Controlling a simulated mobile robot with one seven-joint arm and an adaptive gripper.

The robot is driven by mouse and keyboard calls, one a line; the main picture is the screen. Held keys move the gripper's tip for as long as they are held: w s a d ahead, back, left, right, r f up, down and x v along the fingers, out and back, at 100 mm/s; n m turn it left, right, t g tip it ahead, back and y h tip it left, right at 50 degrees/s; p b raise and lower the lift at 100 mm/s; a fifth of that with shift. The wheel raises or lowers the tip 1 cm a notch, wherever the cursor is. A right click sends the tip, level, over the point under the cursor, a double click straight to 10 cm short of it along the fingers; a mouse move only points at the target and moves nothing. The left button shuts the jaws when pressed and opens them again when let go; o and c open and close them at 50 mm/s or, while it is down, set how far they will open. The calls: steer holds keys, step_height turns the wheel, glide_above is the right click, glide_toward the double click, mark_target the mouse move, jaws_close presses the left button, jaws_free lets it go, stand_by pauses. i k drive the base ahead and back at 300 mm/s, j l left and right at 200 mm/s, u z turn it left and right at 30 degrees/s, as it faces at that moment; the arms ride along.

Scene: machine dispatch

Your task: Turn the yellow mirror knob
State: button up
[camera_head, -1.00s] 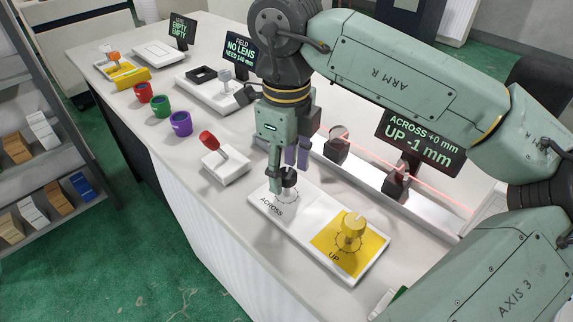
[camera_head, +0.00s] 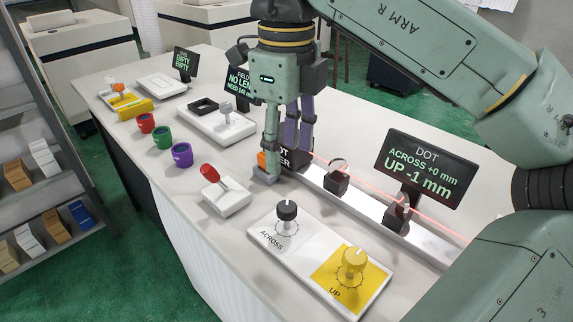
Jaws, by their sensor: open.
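The yellow mirror knob (camera_head: 353,262) stands on the yellow square marked UP, on the right half of a white two-knob panel (camera_head: 312,243). Its dial ring shows around its base. The black knob (camera_head: 287,211) stands on the white half marked ACROSS. My gripper (camera_head: 279,165) points down with its fingers apart and empty. In the picture it is above and left of both knobs, apart from them, in front of the laser end of the rail. The dot display (camera_head: 425,168) reads ACROSS +0 mm, UP -1 mm.
A white rail (camera_head: 370,218) carries two mirror mounts (camera_head: 337,178) with a red beam along it. A red-handled lever (camera_head: 222,184) stands left of the panel. Purple (camera_head: 182,154), green and red rings lie farther left. The counter's front edge is clear.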

mark_target(353, 260)
steer(key=k, duration=1)
